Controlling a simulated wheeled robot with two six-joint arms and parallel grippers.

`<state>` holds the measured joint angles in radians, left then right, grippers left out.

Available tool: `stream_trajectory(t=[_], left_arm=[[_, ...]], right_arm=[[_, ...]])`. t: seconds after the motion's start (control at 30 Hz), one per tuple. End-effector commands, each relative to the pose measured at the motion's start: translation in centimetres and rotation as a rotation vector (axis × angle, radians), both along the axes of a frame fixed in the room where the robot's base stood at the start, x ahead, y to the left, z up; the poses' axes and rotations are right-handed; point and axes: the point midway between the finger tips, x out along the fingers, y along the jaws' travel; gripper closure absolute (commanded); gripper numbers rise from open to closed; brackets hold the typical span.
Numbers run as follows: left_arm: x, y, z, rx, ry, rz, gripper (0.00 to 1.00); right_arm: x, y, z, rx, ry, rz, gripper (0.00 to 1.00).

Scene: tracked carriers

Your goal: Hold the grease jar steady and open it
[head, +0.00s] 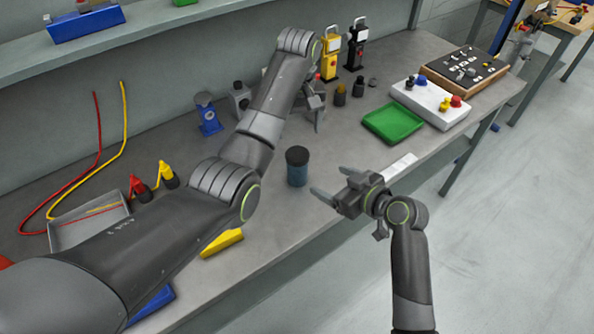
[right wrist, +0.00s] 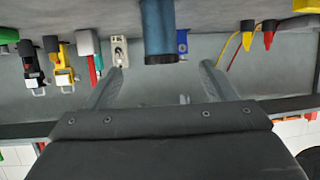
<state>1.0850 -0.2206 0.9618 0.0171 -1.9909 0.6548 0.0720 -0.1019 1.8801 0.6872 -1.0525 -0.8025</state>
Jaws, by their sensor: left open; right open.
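The grease jar (head: 297,168) is a blue cylinder with a dark lid, upright on the grey workbench. My right gripper (head: 335,184) is open, just right of the jar in the head view, with its fingers pointing towards it and not around it.
A green tray (head: 394,123) and a white box with coloured knobs (head: 432,103) stand to the right. A blue device (head: 208,114) stands behind the jar. The bench around the jar is clear.

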Motion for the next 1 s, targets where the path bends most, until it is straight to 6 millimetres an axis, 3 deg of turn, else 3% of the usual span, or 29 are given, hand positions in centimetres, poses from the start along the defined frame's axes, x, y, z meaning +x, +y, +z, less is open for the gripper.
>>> stream_trajectory(t=[0.6, 1.0], left_arm=[[0.0, 0.0, 0.0, 0.000, 0.000, 0.000, 0.27], [0.0, 0.0, 0.0, 0.000, 0.000, 0.000, 0.27]], right_arm=[[7.1, 6.3, -3.8, 0.001, 0.002, 0.002, 0.23], [9.5, 8.4, -5.2, 0.001, 0.001, 0.001, 0.23]])
